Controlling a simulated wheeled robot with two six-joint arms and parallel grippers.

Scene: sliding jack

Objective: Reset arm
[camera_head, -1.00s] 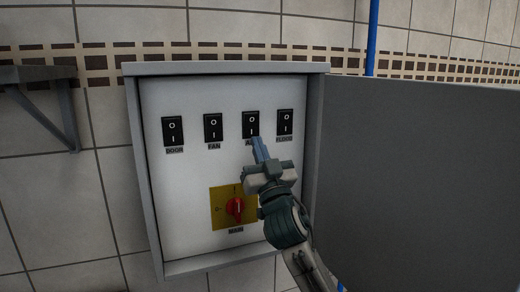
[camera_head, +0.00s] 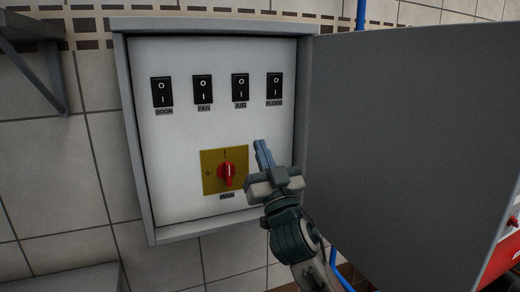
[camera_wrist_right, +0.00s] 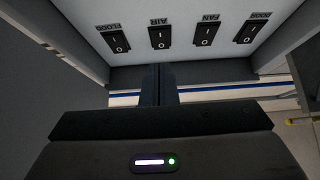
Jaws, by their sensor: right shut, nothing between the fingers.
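My right gripper (camera_head: 261,147) is shut and empty in the head view. It is in front of the electrical box (camera_head: 139,130), below the AIR and FLOOD switches and to the right of the red MAIN knob. The right wrist view shows its closed fingers (camera_wrist_right: 158,86) below the row of switches, which appears upside down there. The DOOR (camera_head: 162,92), FAN (camera_head: 203,89), AIR (camera_head: 240,87) and FLOOD (camera_head: 274,86) switches are black rockers. The red MAIN knob (camera_head: 227,174) sits on a yellow plate. My left gripper is not in view.
The grey box door (camera_head: 400,150) stands open on the right. A grey bracket shelf (camera_head: 35,60) is on the tiled wall at the left. A blue pipe (camera_head: 360,15) rises behind the door. A red object (camera_head: 505,250) shows at the lower right edge.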

